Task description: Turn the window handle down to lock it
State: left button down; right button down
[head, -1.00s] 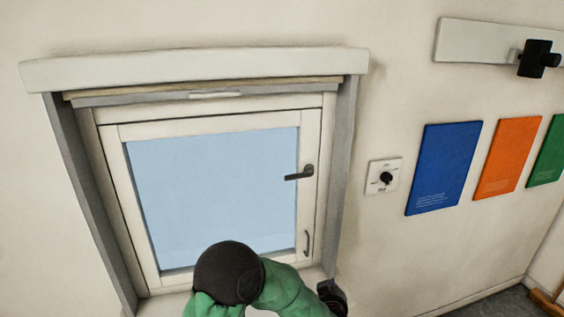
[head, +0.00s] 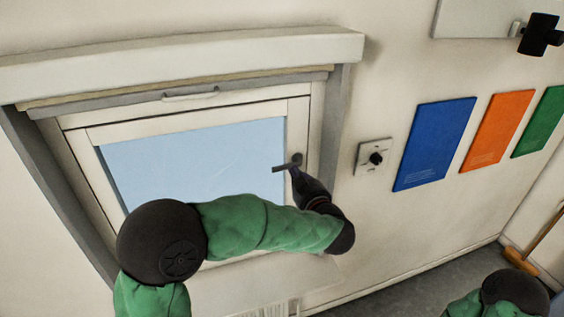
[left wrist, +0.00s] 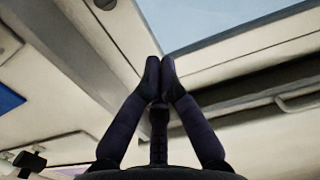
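The window handle (head: 283,166) is a dark lever on the right side of the white window frame (head: 118,130). It lies about level, pointing left over the glass. My left gripper (head: 295,171) reaches up from below right, and its tip is at the lever near the pivot. I cannot tell whether they touch. In the left wrist view its two dark fingers (left wrist: 160,76) come together at the tips, with nothing clearly held between them. The handle is not clear in that view. My right arm shows at the lower right of the head view, its gripper out of view.
A rotary switch (head: 374,159) is on the wall right of the window. Blue (head: 435,142), orange (head: 497,130) and green (head: 540,124) panels hang further right. A ledge (head: 180,63) juts out above the window. A broom-like stick (head: 543,232) stands at the far right.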

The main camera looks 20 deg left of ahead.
pick_arm(q)
jog(key=shift+w+a, duration=0.1)
jog(key=p, duration=0.2)
send_over(283, 167)
jog(key=v, duration=0.3)
jog(key=shift+w+a+f+p, duration=0.1)
jog(key=shift+a+f+p, duration=0.05)
jog(key=shift+f, duration=0.6)
jog(key=shift+w+a+f+p, duration=0.1)
jog(key=shift+a+f, duration=0.05)
jog(key=shift+f, duration=0.6)
jog(key=shift+w+a+f+p, duration=0.1)
jog(key=shift+a+f+p, duration=0.05)
jog(key=shift+f, duration=0.65)
jog(key=shift+f, duration=0.1)
jog(key=shift+s+f+n+b, duration=0.1)
jog(key=shift+f+n+b, duration=0.1)
jog(key=shift+n+b, duration=0.4)
